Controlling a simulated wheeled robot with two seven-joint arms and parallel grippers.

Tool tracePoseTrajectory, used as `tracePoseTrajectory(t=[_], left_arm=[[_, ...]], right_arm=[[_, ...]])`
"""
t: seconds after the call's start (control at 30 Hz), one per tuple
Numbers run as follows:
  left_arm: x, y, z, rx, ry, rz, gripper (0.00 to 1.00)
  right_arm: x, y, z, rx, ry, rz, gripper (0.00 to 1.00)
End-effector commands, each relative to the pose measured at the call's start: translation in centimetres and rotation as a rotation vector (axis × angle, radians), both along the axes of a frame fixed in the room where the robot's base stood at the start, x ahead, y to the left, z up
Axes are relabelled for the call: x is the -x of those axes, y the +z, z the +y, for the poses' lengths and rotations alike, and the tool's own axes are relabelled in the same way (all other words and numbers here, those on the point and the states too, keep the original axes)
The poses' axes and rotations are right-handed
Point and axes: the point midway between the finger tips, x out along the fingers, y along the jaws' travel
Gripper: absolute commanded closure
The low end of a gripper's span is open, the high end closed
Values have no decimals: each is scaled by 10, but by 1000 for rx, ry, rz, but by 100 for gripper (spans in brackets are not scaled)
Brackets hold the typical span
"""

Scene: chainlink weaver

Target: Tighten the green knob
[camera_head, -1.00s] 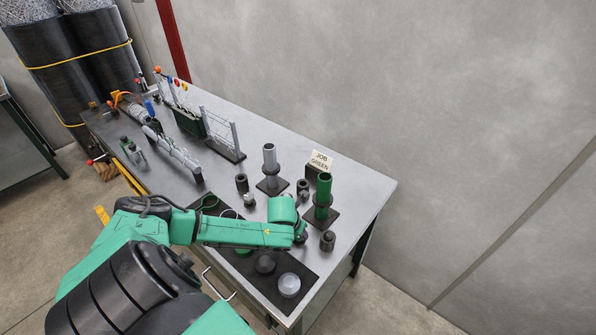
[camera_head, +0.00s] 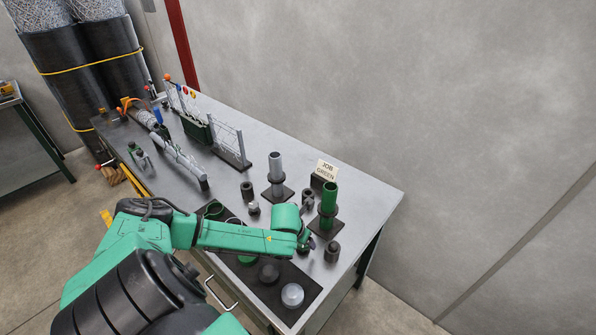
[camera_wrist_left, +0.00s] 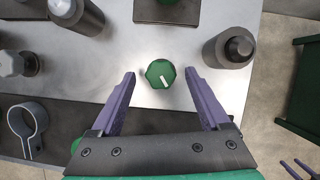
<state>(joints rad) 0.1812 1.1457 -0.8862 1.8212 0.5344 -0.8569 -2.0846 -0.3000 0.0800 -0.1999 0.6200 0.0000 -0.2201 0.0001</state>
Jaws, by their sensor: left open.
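The green knob (camera_wrist_left: 160,73) is a small six-sided piece with a white mark on top, seen from above in the left wrist view. My left gripper (camera_wrist_left: 160,75) is open, with one purple finger on each side of the knob and a gap to both. In the head view my left gripper (camera_head: 304,243) is over the near right part of the bench, and the knob is hidden or too small to make out there. Two small purple tips (camera_wrist_left: 298,169), apparently my right gripper, show in the lower right corner of the left wrist view.
A green post (camera_head: 329,201) on a dark base and a grey post (camera_head: 275,168) stand behind the gripper. A dark cylinder (camera_head: 332,252) stands to its right and also shows in the left wrist view (camera_wrist_left: 228,48). A "JOB GREEN" sign (camera_head: 326,170) stands behind the posts.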

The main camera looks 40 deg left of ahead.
Motion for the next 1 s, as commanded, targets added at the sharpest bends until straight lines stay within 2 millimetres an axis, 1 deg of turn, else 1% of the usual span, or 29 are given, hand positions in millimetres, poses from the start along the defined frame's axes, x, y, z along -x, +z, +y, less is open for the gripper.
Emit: tracePoseTrajectory(t=[0.1,0.2,0.33,0.4,0.5,0.6,0.67,1.0], left_arm=[[9,18,-1,-4,-6,1,21],[20,47,-3,-6,-6,1,21],[33,81,-5,-8,-5,-1,21],[39,96,-6,-8,-5,2,21],[45,113,-7,-6,-3,-1,21],[49,122,-9,-4,-2,1,21],[50,124,-10,-2,-2,0,21],[51,125,-10,0,-1,0,21]], right_arm=[[0,-7,0,0,0,0,30],[0,-6,0,0,0,0,30],[0,-7,0,0,0,0,30],[0,-7,0,0,0,0,30],[0,-6,0,0,0,0,30],[0,-6,0,0,0,0,30],[0,-6,0,0,0,0,30],[0,-6,0,0,0,0,30]])
